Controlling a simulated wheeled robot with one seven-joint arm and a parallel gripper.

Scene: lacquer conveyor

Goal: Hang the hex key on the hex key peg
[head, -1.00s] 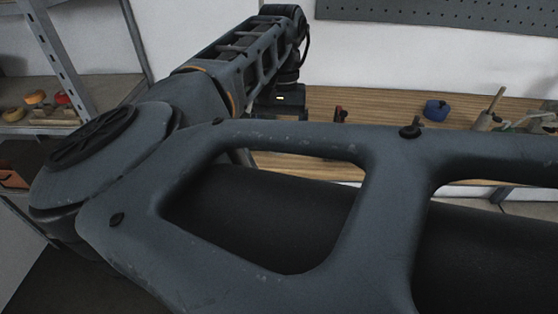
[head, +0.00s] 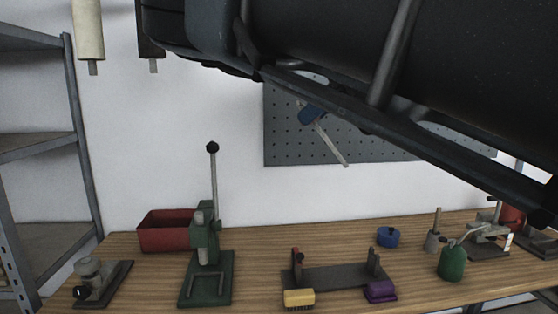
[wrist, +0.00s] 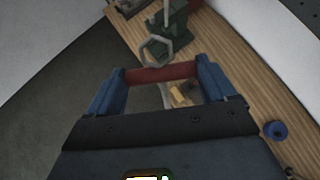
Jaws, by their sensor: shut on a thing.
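My gripper (wrist: 160,78) shows blue fingers in the wrist view, shut on a hex key (wrist: 158,74) with a red-brown grip. A grey loop stands out beyond the grip, and a thin pale shaft runs back between the fingers. In the head view one blue finger of my gripper (head: 311,115) shows below my arm, with the pale hex key shaft (head: 332,148) pointing down to the right. It is held well above the table, in front of the grey pegboard (head: 290,145). The hex key peg cannot be made out; my arm hides much of the board.
A metal shelf (head: 40,150) stands at the left.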

